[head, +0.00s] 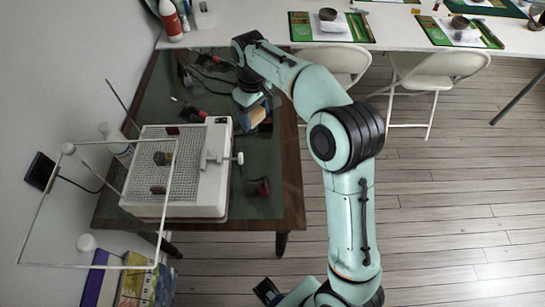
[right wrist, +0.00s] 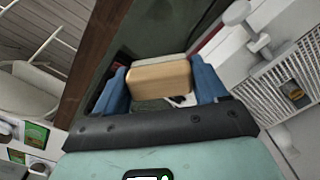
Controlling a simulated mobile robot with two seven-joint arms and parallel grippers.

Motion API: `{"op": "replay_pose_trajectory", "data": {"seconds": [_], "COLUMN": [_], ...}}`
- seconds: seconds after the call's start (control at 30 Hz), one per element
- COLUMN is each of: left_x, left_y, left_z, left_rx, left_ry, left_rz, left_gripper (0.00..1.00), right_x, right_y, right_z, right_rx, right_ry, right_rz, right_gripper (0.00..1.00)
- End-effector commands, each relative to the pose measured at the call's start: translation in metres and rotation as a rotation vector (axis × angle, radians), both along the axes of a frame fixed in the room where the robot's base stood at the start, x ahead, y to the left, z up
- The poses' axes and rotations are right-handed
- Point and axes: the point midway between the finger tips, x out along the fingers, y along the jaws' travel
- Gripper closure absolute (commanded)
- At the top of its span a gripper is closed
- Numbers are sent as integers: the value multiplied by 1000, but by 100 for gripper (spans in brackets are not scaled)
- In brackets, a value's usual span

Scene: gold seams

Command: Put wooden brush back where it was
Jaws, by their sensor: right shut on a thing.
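The wooden brush (right wrist: 160,77), a tan block with a paler layer behind it, is between the two blue fingers of my right gripper (right wrist: 165,82) in the right wrist view. The fingers are shut on its ends. In the head view my right gripper (head: 257,104) is over the dark green top of the wooden-edged table (head: 292,180), to the right of the white machine. The brush (head: 258,115) shows there as a small tan patch, partly hidden by the gripper. I cannot tell whether it touches the table.
Cables and small tools (head: 195,78) lie at the table's back. Folding chairs (head: 425,72) and a white table (head: 400,35) are beyond.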

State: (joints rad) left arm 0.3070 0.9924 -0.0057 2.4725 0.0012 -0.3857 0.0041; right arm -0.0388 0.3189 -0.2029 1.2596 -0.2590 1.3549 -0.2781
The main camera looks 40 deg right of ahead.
Motion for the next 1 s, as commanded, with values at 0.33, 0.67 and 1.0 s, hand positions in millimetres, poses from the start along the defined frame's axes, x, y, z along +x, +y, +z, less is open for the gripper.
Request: {"op": "replay_pose_trajectory", "data": {"seconds": [0.33,0.67,1.0], "left_x": [-6,-9,-10], "left_y": [0,0,0], "left_z": [-18,-28,-31], "left_rx": [1,1,0], "left_ry": [7,11,12], "left_rz": [1,0,0], "left_gripper": [39,39,39], "right_x": [-6,-5,-5], "right_y": [-6,-6,-5], "right_z": [-56,-137,-167], "right_rx": [-3,-2,-2], "right_ry": [2,0,-2], "right_rz": [-47,-46,-45], "right_gripper": [56,56,56]}}
